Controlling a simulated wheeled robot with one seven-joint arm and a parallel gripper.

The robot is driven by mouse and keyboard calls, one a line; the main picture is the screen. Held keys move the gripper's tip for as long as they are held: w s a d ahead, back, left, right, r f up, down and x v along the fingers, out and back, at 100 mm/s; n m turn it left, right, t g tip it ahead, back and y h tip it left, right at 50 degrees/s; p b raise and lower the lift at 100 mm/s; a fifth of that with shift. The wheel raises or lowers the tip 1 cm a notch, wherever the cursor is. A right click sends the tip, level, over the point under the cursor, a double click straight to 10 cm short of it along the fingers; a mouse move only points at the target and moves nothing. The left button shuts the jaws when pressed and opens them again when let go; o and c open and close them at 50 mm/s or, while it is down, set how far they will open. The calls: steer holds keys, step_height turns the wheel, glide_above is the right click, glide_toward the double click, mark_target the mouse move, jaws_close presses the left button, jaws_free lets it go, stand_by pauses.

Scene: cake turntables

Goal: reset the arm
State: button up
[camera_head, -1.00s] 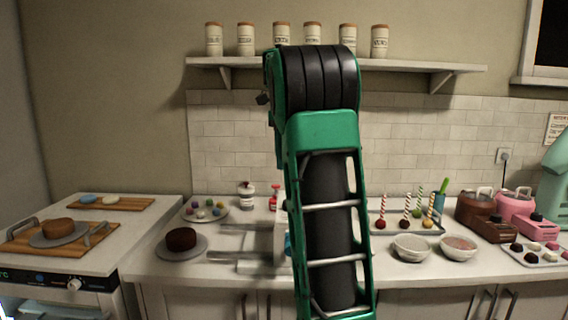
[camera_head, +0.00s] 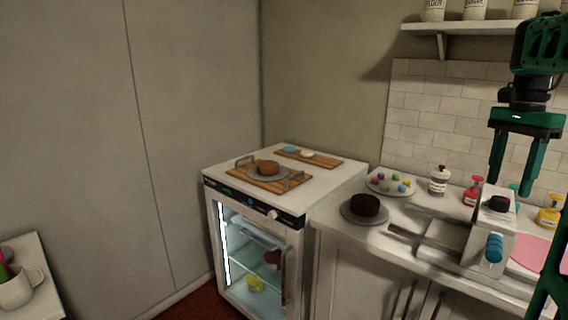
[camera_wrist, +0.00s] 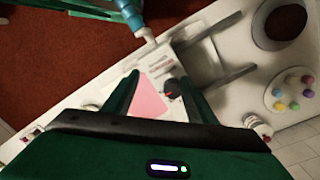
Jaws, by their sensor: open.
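My gripper (camera_head: 511,188) hangs at the right in the head view, fingers pointing down, above the counter and a white machine with a blue knob (camera_head: 494,248). Its two green fingers are apart with nothing between them. In the wrist view my gripper (camera_wrist: 160,78) is also open, over the machine and a pink sheet (camera_wrist: 150,100). Part of my green arm is cut off at the right edge of the head view.
A dark cake (camera_head: 365,205) sits on a grey turntable (camera_head: 350,215) on the counter. A brown cake (camera_head: 268,167) rests on another disc over a wooden board, on a small glass-door fridge (camera_head: 262,262). Bottles (camera_head: 439,181) stand near the machine. A mug (camera_head: 18,290) is at lower left.

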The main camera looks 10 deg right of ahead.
steer(key=s+a+f+n, duration=1.1)
steer(key=s+a+f, duration=0.6)
steer(key=f, duration=0.3)
steer(key=shift+s+a+t, duration=0.25)
steer(key=shift+s+t, duration=0.05)
steer(key=shift+t, duration=0.1)
